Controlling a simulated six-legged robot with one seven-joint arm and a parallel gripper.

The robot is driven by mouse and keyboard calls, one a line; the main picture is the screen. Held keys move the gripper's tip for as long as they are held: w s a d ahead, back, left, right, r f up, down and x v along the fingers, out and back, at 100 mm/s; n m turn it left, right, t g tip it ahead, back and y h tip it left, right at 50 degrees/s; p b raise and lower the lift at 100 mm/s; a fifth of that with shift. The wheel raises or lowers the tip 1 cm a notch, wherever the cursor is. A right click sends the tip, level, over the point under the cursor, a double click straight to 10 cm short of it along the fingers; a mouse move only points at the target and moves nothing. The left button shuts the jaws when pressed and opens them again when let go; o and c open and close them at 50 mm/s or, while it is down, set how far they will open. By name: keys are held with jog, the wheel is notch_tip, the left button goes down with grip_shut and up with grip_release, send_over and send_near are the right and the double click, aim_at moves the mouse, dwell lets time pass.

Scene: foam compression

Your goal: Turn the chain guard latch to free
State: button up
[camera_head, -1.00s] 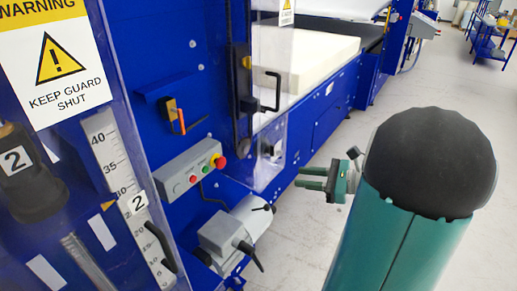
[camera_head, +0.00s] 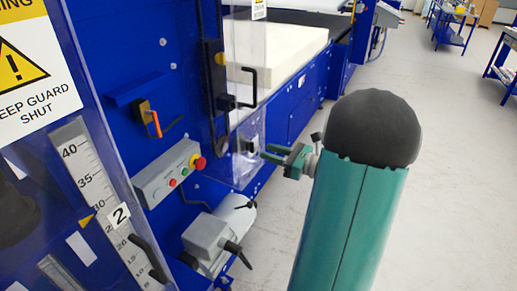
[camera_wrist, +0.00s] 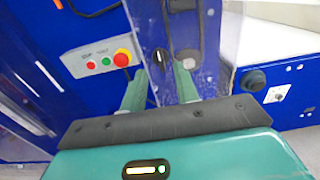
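A small black knob (camera_head: 250,146), which looks like the chain guard latch, sits low on a clear guard panel (camera_head: 246,165) on the blue machine. In the wrist view a dark oval knob with a pale line (camera_wrist: 158,63) shows just beyond my fingertips; I take it to be the same latch. My gripper (camera_head: 267,152) has two green fingers and is open and empty, just right of the latch. In the wrist view my gripper's (camera_wrist: 158,85) fingers stand apart, with the knob between and beyond them. I cannot tell whether they touch it.
A grey control box (camera_head: 167,173) with a red emergency button (camera_head: 198,163) is left of the gripper. A grey motor (camera_head: 212,240) sits below. A black guard handle (camera_head: 247,88) and a cream foam block (camera_head: 285,55) are above.

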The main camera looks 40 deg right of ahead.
aim_at(254, 147)
jog(key=shift+x, duration=2.2)
grip_shut()
